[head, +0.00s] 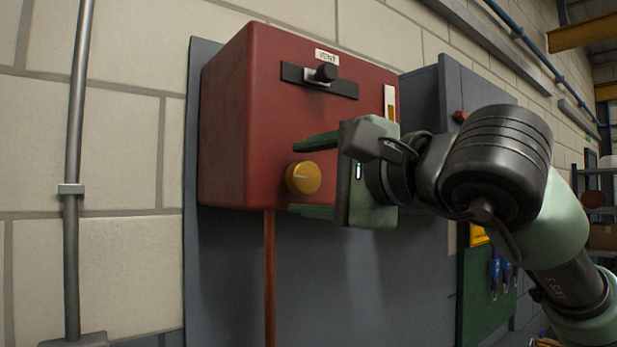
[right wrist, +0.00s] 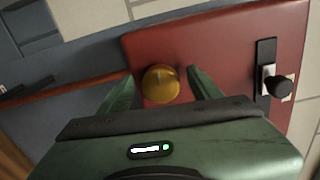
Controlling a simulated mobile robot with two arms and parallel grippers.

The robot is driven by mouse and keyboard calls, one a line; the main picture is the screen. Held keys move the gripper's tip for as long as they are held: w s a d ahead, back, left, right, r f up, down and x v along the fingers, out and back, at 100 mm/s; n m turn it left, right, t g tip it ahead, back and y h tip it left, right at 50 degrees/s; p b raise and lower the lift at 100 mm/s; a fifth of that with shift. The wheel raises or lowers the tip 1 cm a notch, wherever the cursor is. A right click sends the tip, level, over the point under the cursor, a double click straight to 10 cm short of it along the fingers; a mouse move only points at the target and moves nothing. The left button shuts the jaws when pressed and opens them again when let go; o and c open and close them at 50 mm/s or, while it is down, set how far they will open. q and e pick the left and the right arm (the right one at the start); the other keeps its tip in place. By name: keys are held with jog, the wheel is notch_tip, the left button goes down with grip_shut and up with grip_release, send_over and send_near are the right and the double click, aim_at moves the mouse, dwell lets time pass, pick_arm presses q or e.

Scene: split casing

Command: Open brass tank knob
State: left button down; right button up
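The brass knob (head: 303,178) is a round yellow knob low on the front of a red tank (head: 240,120). It also shows in the right wrist view (right wrist: 160,84), with a pale mark on its face. My right gripper (head: 305,178) is open, its green fingers above and below the knob in the head view. In the right wrist view the fingers (right wrist: 158,88) stand on either side of the knob with gaps, apart from it. My left gripper is not in view.
Above the knob, a black slider (head: 326,74) sits under a label reading VENT. A gauge-like strip (head: 390,102) is at the tank's right edge. A reddish pipe (head: 269,280) runs down from the tank. A grey cabinet (head: 425,95) stands to the right.

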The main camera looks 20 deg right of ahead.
jog(key=shift+s+d, duration=0.1)
jog(key=shift+s, duration=0.15)
jog(key=b+v, duration=0.2)
jog(key=v, duration=0.5)
jog(key=shift+s+b, duration=0.15)
jog(key=shift+b, duration=0.2)
